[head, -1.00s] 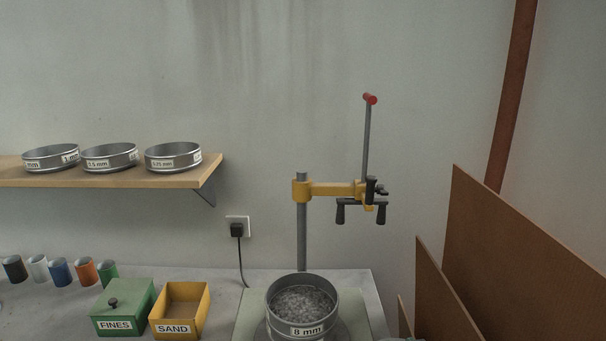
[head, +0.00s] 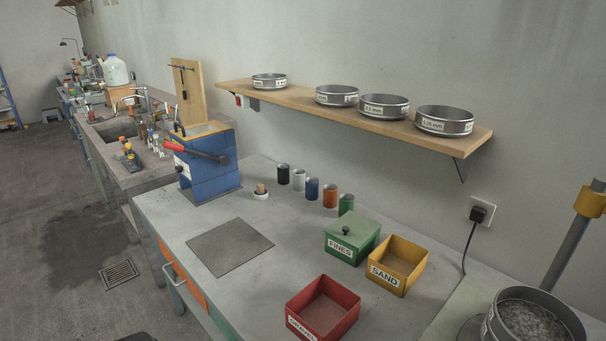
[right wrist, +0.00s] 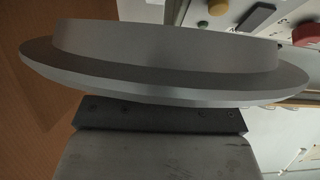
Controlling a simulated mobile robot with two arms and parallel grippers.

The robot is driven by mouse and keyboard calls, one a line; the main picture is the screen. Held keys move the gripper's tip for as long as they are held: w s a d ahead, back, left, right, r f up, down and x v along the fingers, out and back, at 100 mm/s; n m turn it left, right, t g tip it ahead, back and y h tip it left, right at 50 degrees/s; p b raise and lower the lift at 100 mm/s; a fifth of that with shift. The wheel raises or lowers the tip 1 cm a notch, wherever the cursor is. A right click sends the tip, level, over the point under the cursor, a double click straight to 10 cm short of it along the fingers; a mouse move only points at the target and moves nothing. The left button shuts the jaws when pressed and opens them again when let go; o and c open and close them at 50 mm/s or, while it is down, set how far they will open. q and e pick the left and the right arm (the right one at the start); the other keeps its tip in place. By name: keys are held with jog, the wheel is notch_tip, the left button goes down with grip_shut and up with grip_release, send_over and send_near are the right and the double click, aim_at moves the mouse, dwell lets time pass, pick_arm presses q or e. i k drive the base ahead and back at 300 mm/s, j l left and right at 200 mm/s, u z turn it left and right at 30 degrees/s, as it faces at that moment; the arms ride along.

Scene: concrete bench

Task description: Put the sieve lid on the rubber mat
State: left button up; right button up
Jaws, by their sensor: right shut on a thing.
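The rubber mat (head: 230,246) is a flat dark grey square on the bench, left of the bins in the head view, and its top is bare. The sieve lid (right wrist: 165,50) is a round grey metal disc with a raised rim and fills the upper part of the right wrist view. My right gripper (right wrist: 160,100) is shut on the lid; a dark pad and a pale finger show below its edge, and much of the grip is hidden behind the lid. Neither the lid nor the right gripper shows in the head view. My left gripper is not in view.
A red bin (head: 322,308), a yellow SAND bin (head: 397,266) and a green FINES box (head: 352,238) stand right of the mat. Several small cups (head: 313,189) and a blue press (head: 208,165) stand behind it. A sieve of stones (head: 535,320) is at lower right.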

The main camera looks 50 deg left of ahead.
aim_at(229, 244)
jog(key=k+j, duration=0.1)
jog(key=j, duration=0.4)
jog(key=k+j+u, duration=0.1)
jog(key=j, duration=0.35)
jog(key=k+j, duration=0.1)
jog(key=j, duration=0.4)
jog(key=k+j+u, duration=0.1)
jog(key=j, duration=0.4)
jog(key=i+j, duration=0.1)
jog(key=j, duration=0.25)
jog(key=i+j+u, duration=0.1)
jog(key=j, duration=0.3)
jog(key=i+j, duration=0.15)
jog(key=j, duration=0.2)
jog(key=i+j+u, duration=0.15)
jog(key=j, duration=0.25)
jog(key=i+j, duration=0.1)
jog(key=j, duration=0.25)
jog(key=i+j+u, duration=0.1)
jog(key=i, duration=0.25)
